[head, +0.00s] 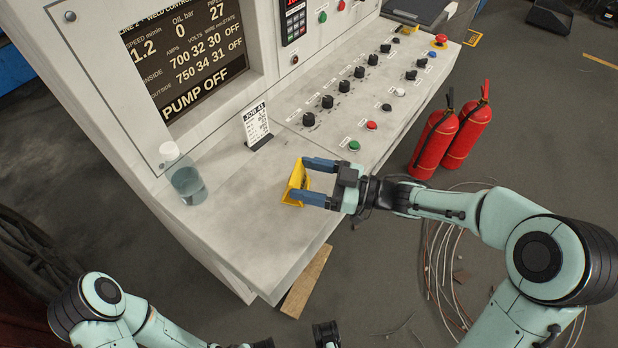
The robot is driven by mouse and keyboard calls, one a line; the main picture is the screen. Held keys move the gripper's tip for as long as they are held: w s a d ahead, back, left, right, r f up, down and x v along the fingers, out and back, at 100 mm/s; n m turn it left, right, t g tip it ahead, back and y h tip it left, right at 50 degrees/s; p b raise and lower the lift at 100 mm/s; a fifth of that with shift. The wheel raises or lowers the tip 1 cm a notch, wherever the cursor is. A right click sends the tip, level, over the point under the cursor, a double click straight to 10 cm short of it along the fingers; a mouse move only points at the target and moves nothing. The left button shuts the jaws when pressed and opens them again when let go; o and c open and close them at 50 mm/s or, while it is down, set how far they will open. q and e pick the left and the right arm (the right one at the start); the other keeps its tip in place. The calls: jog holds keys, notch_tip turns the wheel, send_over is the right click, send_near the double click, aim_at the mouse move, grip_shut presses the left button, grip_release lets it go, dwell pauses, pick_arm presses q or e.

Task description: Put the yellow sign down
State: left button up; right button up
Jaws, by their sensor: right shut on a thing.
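The yellow sign (294,184) is a small yellow plate, held tilted over the pale console ledge (235,225), right of its middle. My right gripper (304,180) reaches in from the right, its two blue fingers closed on the sign from either side. The fingers hide part of the sign. I cannot tell whether the sign's lower edge touches the ledge.
A white job card (256,124) stands behind the sign, and a clear jar (188,186) stands to the left. Knobs and buttons (352,146) line the panel beyond. Red fire extinguishers (436,143) stand on the floor at right. The ledge's front left is clear.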

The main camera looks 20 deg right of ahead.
jog(key=shift+f, duration=0.15)
jog(key=o, duration=1)
jog(key=shift+r, duration=0.25)
jog(key=p+v, duration=0.1)
jog(key=v, duration=1.1)
